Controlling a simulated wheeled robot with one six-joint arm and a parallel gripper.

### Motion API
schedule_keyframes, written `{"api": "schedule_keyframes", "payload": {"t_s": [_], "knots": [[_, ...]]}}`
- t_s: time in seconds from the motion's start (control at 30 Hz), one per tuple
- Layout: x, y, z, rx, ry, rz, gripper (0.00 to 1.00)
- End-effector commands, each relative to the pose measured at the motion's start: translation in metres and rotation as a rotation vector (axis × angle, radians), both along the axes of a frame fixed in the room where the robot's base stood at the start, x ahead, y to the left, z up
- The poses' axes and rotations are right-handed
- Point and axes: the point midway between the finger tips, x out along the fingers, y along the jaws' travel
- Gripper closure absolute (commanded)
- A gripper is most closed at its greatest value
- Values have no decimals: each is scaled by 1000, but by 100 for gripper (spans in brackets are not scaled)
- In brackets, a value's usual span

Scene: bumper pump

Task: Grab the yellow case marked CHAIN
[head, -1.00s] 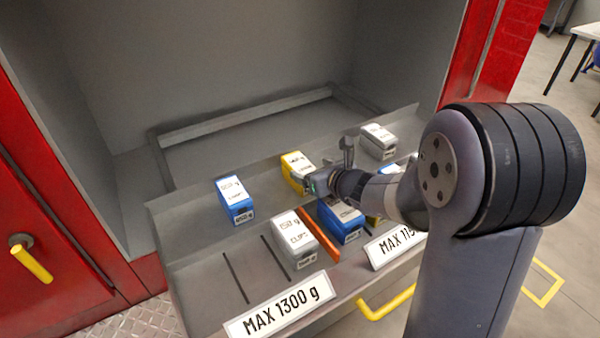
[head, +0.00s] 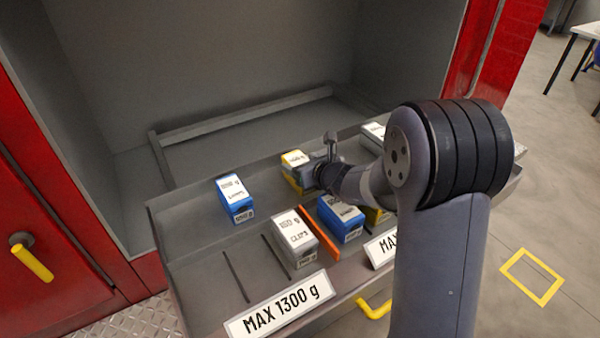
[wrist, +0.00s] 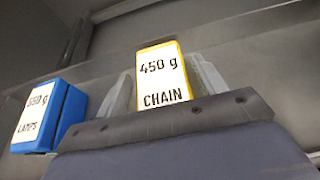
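The yellow case marked 450 g CHAIN (wrist: 161,78) stands between my two fingers in the wrist view, its white label facing me. In the head view the yellow case (head: 294,158) is in the back row of the tray, partly hidden by my gripper. My gripper (head: 312,175) is at the near right side of that case. In the wrist view my gripper (wrist: 164,75) is open, one finger on each side of the case, with small gaps showing. Whether either finger touches lower down is hidden.
A blue LAMPS case (head: 235,198) stands to the left, also in the wrist view (wrist: 47,115). In front are a grey CLIPS case (head: 296,238), an orange divider (head: 320,232) and a blue case (head: 341,222). Another grey case (head: 374,133) is at back right. Between LAMPS and CHAIN is free room.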

Motion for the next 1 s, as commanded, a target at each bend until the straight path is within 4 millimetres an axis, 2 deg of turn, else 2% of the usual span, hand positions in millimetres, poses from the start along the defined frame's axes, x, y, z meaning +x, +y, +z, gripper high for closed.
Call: {"api": "schedule_keyframes", "payload": {"t_s": [0.07,0.6,0.87,1.0], "knots": [[0,0,0,0,0,0,40],[0,0,0,0,0,0,84],[0,0,4,1,-4,0,85],[1,0,23,3,-6,0,85]]}}
